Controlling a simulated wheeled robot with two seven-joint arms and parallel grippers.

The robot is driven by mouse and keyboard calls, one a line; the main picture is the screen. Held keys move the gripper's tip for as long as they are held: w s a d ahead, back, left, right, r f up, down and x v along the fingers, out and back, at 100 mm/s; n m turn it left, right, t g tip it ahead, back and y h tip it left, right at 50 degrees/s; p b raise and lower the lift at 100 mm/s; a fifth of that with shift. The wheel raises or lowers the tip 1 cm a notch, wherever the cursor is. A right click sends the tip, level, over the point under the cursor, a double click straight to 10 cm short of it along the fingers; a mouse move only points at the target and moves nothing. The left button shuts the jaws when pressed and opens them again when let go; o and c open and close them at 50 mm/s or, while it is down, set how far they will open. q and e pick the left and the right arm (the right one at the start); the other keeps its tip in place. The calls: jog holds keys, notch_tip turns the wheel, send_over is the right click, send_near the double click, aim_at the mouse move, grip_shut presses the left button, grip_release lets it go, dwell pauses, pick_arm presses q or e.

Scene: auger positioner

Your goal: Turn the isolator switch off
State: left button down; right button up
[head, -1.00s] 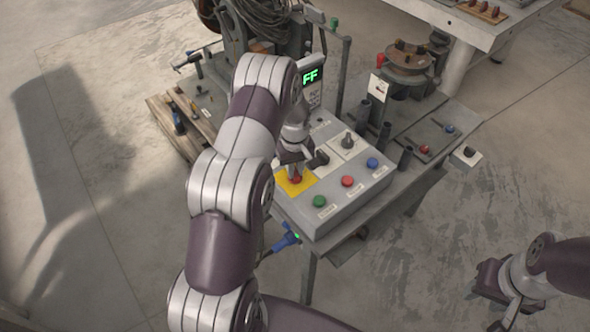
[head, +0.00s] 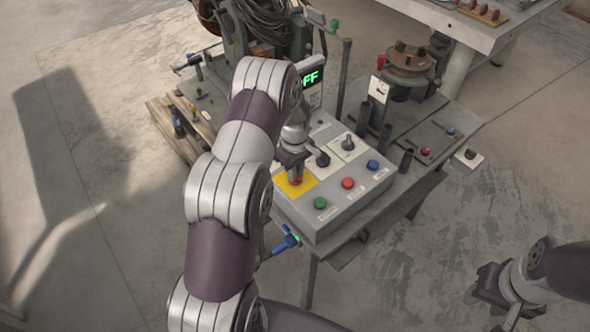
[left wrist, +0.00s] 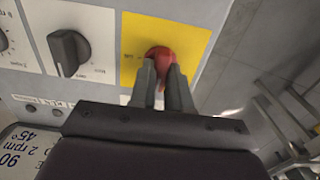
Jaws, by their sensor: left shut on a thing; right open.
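The isolator switch is a red knob (left wrist: 160,55) on a yellow plate (left wrist: 190,38) of the grey control box (head: 330,220). The display (head: 311,77) behind my arm shows green letters, "FF" readable. My right gripper (head: 492,292) is open and empty at the lower right, away from the box.
Green (head: 320,203), red (head: 348,183) and blue (head: 373,165) buttons line the box's front. Black selector knobs, one clear in the left wrist view (left wrist: 68,52), sit beside the yellow plate. Posts and a chuck-like device (head: 407,57) stand behind.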

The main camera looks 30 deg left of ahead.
pick_arm(q)
jog(key=shift+w+a+r, duration=0.1)
jog(key=shift+w+r, duration=0.15)
jog(key=c, duration=1.1)
grip_release()
jog(key=shift+s, duration=0.15)
jog(key=shift+f, duration=0.1)
notch_tip(320, 180, up, 13)
jog(key=b, duration=0.2)
jog(key=shift+f+b, duration=0.1)
jog(key=shift+b, duration=0.2)
